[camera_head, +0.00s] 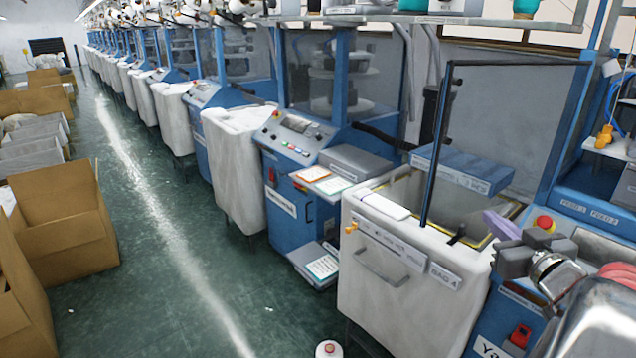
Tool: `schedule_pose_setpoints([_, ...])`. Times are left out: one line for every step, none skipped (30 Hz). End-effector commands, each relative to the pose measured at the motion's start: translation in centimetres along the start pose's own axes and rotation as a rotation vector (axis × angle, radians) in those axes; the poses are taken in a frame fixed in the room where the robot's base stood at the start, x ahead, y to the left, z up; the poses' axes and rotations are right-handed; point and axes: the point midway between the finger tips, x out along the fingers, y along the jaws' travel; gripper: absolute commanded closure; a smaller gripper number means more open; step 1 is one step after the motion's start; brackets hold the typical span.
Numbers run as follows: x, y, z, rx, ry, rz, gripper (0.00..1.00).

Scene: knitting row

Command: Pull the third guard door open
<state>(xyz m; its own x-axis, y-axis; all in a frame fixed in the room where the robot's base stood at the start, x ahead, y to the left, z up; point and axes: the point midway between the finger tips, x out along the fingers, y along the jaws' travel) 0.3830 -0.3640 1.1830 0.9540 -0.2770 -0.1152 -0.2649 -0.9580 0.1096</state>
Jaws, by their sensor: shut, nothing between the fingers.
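A clear guard door with a dark top rail and a blue upright edge (433,150) stands at the nearest knitting machine on the right. It juts out over the white bin, at an angle to the machine front. Farther back, another machine has a clear guard panel in a blue frame (341,75). I cannot tell which door counts as third. My gripper (507,247) is at the lower right, shut and empty, in front of the nearest machine's control panel. It appears apart from the door's upright edge. A purple piece (500,223) shows beside its fingers.
A white bin (380,290) with a handle stands below the door, with a blue box (462,168) over it. Cardboard boxes (62,225) line the left side. The green aisle floor (150,280) is mostly clear. A white cone (328,348) sits at the bottom.

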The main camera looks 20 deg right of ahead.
Motion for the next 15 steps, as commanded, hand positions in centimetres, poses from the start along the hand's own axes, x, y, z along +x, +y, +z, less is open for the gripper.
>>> schedule_pose_setpoints([-0.9, -0.1, 0.5, 0.008, 0.012, -0.029, 1.0])
schedule_pose_setpoints([-1.4, -0.4, 0.7, 0.012, 0.023, -0.054, 1.0])
schedule_pose_setpoints([-2.1, -0.8, 0.9, 0.018, 0.036, -0.085, 1.0])
schedule_pose_setpoints([-2.6, -1.1, 1.0, 0.023, 0.046, -0.109, 1.0])
schedule_pose_setpoints([-3.2, -1.4, 1.2, 0.03, 0.056, -0.132, 1.0])
schedule_pose_setpoints([-4.0, -1.9, 1.3, 0.041, 0.069, -0.163, 1.0])
schedule_pose_setpoints([-4.5, -2.1, 1.5, 0.048, 0.077, -0.185, 1.0])
schedule_pose_setpoints([-5.0, -2.4, 1.5, 0.056, 0.086, -0.205, 1.0])
schedule_pose_setpoints([-5.7, -2.8, 1.6, 0.064, 0.097, -0.229, 1.0])
schedule_pose_setpoints([-6.1, -3.1, 1.6, 0.07, 0.105, -0.245, 1.0])
schedule_pose_setpoints([-6.5, -3.3, 1.7, 0.076, 0.11, -0.259, 1.0])
schedule_pose_setpoints([-6.9, -3.5, 1.7, 0.082, 0.118, -0.274, 1.0])
schedule_pose_setpoints([-7.1, -3.7, 1.7, 0.086, 0.123, -0.284, 1.0])
schedule_pose_setpoints([-7.3, -3.9, 1.7, 0.088, 0.125, -0.291, 1.0])
schedule_pose_setpoints([-7.5, -4.0, 1.7, 0.091, 0.128, -0.297, 1.0])
